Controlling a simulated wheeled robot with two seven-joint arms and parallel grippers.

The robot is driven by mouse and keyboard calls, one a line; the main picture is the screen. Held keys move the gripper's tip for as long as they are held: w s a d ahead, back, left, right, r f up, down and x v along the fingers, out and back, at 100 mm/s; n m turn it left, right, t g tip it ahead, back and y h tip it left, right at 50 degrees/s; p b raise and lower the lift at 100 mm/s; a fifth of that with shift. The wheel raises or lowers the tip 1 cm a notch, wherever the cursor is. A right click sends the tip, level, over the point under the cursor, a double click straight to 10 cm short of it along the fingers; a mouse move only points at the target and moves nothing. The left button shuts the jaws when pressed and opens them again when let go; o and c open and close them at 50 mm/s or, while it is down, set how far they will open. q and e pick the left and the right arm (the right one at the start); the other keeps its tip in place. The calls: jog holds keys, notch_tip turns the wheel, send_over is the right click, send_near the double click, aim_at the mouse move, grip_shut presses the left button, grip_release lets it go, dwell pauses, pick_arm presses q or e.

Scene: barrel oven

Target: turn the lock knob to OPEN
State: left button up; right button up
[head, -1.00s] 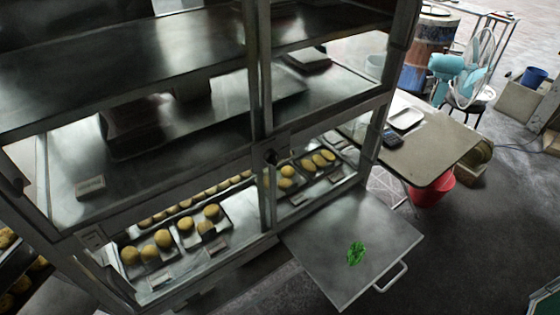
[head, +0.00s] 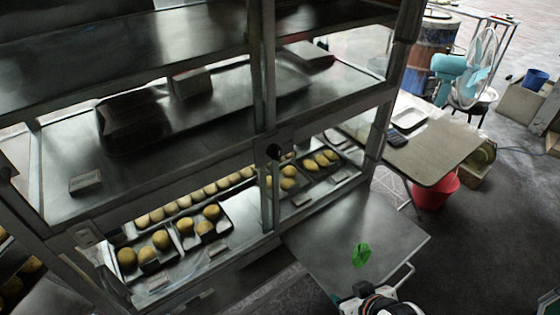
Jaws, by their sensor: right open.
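A small dark round knob (head: 273,151), which looks like the lock knob, sits on the middle upright of the metal cabinet (head: 150,210), where the doors meet. Its marks are too small to read, so I cannot tell which way it is turned. My right gripper (head: 362,295) shows at the bottom edge, partly cut off, white and black with a red part. It is open and well below and to the right of the knob, touching nothing that I can see. My left gripper is not in view.
Buns on trays (head: 205,222) lie inside the cabinet. A table (head: 440,150), a red bucket (head: 438,190) and a fan (head: 470,70) stand at right.

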jog(key=w+a+r+n+t+y, duration=0.35)
jog(key=w+a+r+t, duration=0.2)
jog(key=w+r, duration=0.5)
jog(key=n+t+y, duration=0.1)
jog(key=t+y, duration=0.2)
jog(key=y, duration=0.1)
send_near(279, 156)
jog(key=shift+h, duration=0.25)
jog(key=p+x, duration=0.1)
jog(key=x, duration=0.8)
jog(key=shift+a, duration=0.25)
jog(key=shift+c, duration=0.5)
jog(key=shift+r, duration=0.1)
jog(key=c, duration=0.9)
